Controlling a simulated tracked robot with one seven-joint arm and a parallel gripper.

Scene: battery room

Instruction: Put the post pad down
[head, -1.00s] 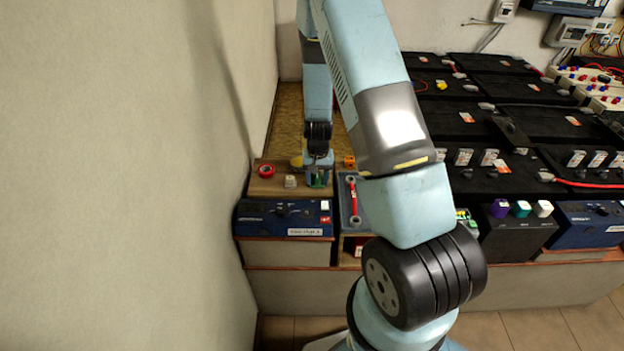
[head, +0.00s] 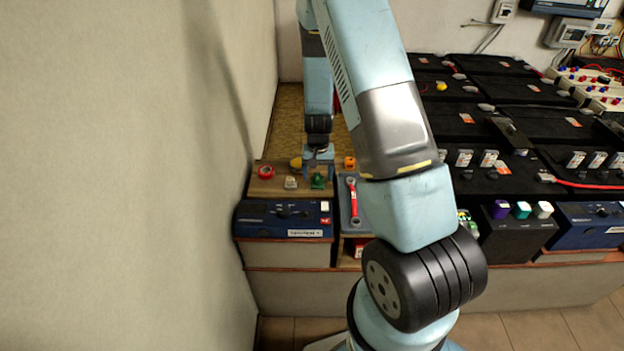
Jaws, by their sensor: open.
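A small green piece (head: 317,182), which I take to be the post pad, rests on the wooden board (head: 262,187) at the left end of the bench. My gripper (head: 318,173) points down right over it and is open, its fingers on either side of the piece's upper part or just above it. The piece is too small in this view to tell whether a finger touches it.
Left of the green piece are a small pale block (head: 290,183) and a red tape roll (head: 265,171). A yellow item (head: 296,163) and an orange item (head: 349,162) lie behind. A red wrench (head: 353,198) lies on a grey tray at right. A wall (head: 130,170) stands close on the left.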

